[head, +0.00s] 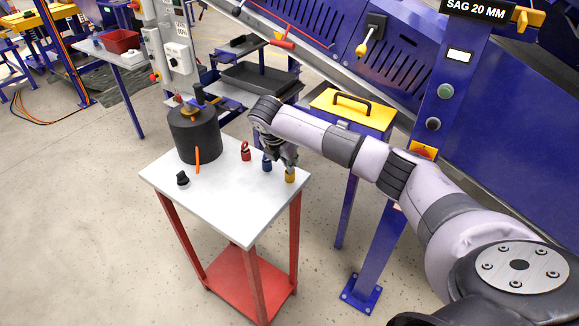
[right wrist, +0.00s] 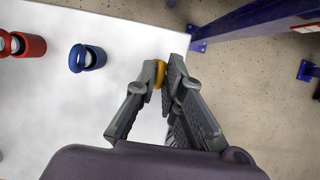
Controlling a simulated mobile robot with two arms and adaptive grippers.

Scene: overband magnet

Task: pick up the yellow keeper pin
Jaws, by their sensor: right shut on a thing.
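The yellow keeper pin (head: 290,175) stands near the right corner of the white-topped table in the head view. My right gripper (head: 287,163) reaches down over it from above. In the right wrist view the fingers (right wrist: 163,76) are closed on the yellow pin (right wrist: 158,75), with only part of its yellow top showing between the fingertips. The pin looks upright at the table top; I cannot tell whether it is lifted off. My left gripper is not in view.
A blue pin (head: 267,163) and a red pin (head: 245,151) stand beside the gripper. A small black knob (head: 182,179), an orange stick (head: 197,160) and a black cylinder (head: 194,136) are further left. The table's (head: 235,215) front is clear. A blue post (head: 388,240) stands to the right.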

